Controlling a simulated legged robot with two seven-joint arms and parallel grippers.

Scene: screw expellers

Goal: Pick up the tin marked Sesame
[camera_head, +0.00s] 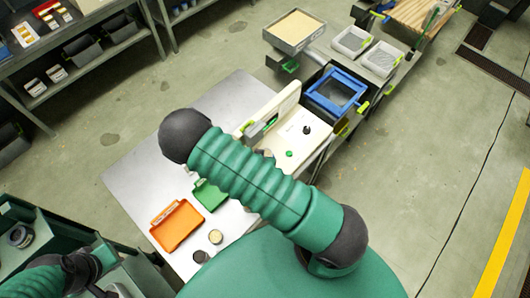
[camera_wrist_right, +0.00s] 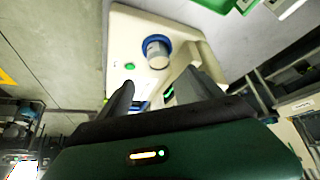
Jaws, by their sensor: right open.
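A small round tin (camera_head: 215,236) with a pale top stands on the metal table near the orange tray. A darker round tin (camera_head: 200,256) stands just below it. No label is readable on either, so I cannot tell which is Sesame. In the right wrist view my right gripper (camera_wrist_right: 160,80) is open and empty, its dark fingers spread in front of a cream machine (camera_wrist_right: 185,20). A cylinder with a blue ring (camera_wrist_right: 157,50) on that machine lies beyond the fingers. The head view does not show the right gripper.
An orange tray (camera_head: 177,226) and a green tray (camera_head: 210,195) lie on the metal table (camera_head: 140,178). The cream machine (camera_head: 290,135) and a blue-framed box (camera_head: 336,91) stand beyond. My green arm crosses over the table and hides part of it. The table's left part is bare.

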